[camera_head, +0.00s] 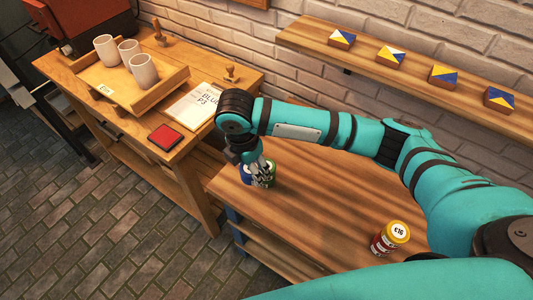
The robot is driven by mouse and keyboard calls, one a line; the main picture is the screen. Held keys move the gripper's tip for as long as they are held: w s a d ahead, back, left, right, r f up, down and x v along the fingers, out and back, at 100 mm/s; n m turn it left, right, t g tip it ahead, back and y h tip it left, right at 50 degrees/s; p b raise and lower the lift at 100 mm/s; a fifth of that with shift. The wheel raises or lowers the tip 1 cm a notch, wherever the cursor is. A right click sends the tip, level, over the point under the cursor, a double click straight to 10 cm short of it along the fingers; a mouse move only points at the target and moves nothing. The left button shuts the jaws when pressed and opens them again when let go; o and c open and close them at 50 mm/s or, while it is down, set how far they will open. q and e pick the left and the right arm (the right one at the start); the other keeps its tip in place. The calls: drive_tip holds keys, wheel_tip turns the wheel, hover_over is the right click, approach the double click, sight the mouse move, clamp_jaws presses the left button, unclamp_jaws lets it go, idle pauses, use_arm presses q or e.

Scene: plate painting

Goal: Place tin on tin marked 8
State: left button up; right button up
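My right gripper (262,172) points down at a small group of tins on the low wooden table. A blue tin (246,175) shows at its left and a green tin (270,179) at its right. The fingers partly cover both tins, and I cannot tell whether they grip either one. No mark 8 is readable there. Farther right stands a red and yellow tin or stack (389,239) with a yellow top and a white label whose characters are too small to read surely. My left gripper is not in view.
The low table (320,225) is clear between the tins. A higher bench at left holds a tray (118,108) with three cups, a paper sheet (192,107), a red pad (165,137) and stamps. A wall shelf (420,80) carries several blue-patterned blocks.

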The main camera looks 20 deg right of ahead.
drive_tip(key=w+d, duration=0.2)
drive_tip(key=w+d+p, duration=0.1)
drive_tip(key=w+d, duration=0.1)
drive_tip(key=shift+w+d+f, duration=0.1)
drive_tip(key=shift+d+f, duration=0.1)
drive_tip(key=shift+d, duration=0.2)
drive_tip(key=f, duration=0.1)
drive_tip(key=f+p, duration=0.1)
drive_tip(key=f, duration=0.1)
drive_tip(key=shift+w+d+p, duration=0.25)
drive_tip(key=shift+d+p, duration=0.05)
drive_tip(key=shift+d, duration=0.05)
drive_tip(key=shift+f, duration=0.35)
drive_tip(key=shift+f, duration=0.15)
drive_tip(key=o, duration=1.2)
drive_tip(key=shift+s+a+r+b, duration=0.1)
drive_tip(key=shift+a+r+b, duration=0.2)
drive_tip(key=shift+r, duration=1.75)
drive_tip(key=shift+s+a+r+b, duration=0.15)
drive_tip(key=shift+r+b, duration=0.15)
drive_tip(key=shift+r, duration=1.7)
drive_tip(key=shift+s+a+r+b, duration=0.1)
drive_tip(key=shift+a+r+b, duration=0.2)
drive_tip(key=shift+r, duration=1.75)
